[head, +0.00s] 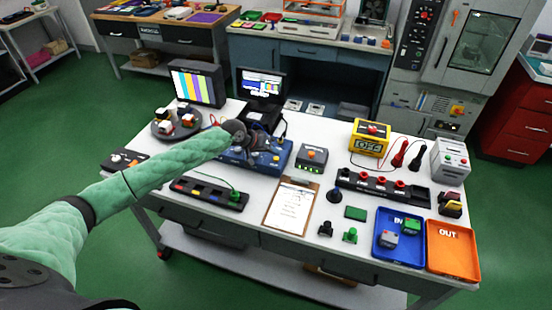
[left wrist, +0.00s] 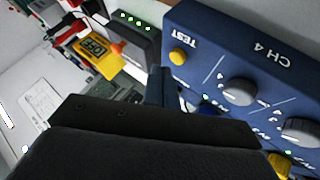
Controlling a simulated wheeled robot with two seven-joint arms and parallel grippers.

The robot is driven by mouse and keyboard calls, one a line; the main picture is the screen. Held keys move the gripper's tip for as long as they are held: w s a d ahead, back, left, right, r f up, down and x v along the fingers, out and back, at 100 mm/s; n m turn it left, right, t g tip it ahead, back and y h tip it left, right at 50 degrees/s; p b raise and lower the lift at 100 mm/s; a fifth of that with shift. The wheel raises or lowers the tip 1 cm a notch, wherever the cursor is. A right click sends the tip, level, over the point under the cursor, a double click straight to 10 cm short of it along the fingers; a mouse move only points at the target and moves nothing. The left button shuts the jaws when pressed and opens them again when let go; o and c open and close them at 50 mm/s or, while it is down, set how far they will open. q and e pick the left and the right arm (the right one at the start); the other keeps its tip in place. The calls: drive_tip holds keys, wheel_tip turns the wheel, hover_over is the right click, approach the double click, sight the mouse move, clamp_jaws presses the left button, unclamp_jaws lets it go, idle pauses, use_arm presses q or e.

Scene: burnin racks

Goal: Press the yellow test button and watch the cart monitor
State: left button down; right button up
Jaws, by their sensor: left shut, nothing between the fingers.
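The blue test box (head: 283,160) stands on the white table. It fills the right of the left wrist view (left wrist: 225,40), marked "TEST" and "CH 4". A yellow button (left wrist: 178,56) sits by the "TEST" label; another yellow part shows at the bottom right. My left gripper (head: 250,147) is over the box in the head view. In the left wrist view its shut, empty fingertips (left wrist: 160,85) are close to the yellow button; I cannot tell whether they touch it. Two monitors stand behind: one with colour bars (head: 194,84), one with a blue-and-white screen (head: 262,86). Which is the cart monitor is unclear.
An orange-knobbed box (head: 312,157) with green lights stands right of the blue box. A clipboard (head: 291,204), a yellow meter (head: 370,138), a blue IN tray (head: 384,256) and an orange OUT tray (head: 455,262) share the table. A turntable (head: 160,131) stands behind my left arm.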

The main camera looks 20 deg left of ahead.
drive_tip(key=shift+d, duration=0.4)
idle(0.4)
use_arm(q)
drive_tip(key=shift+f, duration=0.3)
use_arm(e)
drive_tip(key=shift+a, duration=0.25)
use_arm(q)
drive_tip(key=shift+f, duration=0.1)
use_arm(e)
drive_tip(key=shift+a, duration=0.35)
drive_tip(key=shift+d, duration=0.1)
